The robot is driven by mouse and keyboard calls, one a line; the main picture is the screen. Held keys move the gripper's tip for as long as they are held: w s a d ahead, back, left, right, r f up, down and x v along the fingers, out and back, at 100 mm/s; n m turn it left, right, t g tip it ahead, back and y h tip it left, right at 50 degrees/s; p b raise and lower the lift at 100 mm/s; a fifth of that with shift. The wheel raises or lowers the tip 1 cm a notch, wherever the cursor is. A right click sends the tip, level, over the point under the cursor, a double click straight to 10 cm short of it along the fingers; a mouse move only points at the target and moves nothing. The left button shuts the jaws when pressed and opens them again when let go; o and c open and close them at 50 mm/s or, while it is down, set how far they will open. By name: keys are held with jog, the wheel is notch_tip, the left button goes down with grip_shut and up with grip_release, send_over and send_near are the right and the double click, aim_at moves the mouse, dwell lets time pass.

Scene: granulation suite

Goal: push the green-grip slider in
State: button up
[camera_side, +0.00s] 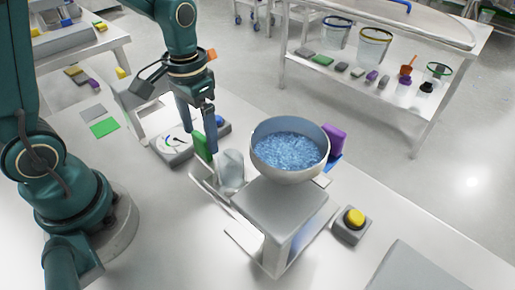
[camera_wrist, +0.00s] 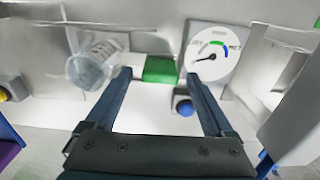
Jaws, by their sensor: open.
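The green grip (camera_side: 201,146) of the slider stands upright at the left of the scale-like stand in the side view. In the wrist view the green grip (camera_wrist: 160,69) lies between and just beyond my fingertips. My gripper (camera_side: 203,140) points down with its fingers at the green grip; it is open (camera_wrist: 158,77), with a finger on either side. I cannot tell whether either finger touches the grip. The rest of the slider is mostly hidden in the side view.
A bowl of blue granules (camera_side: 290,148) sits beside a clear cup (camera_side: 232,170). A purple grip (camera_side: 334,139) stands behind the bowl. A dial gauge (camera_wrist: 212,56) and a blue button (camera_wrist: 185,104) are close to my fingers. A yellow button (camera_side: 353,219) sits front right.

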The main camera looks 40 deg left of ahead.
aim_at(228, 158)
jog(key=shift+f, duration=0.7)
grip_shut()
jog(key=shift+d, duration=4.2)
grip_release()
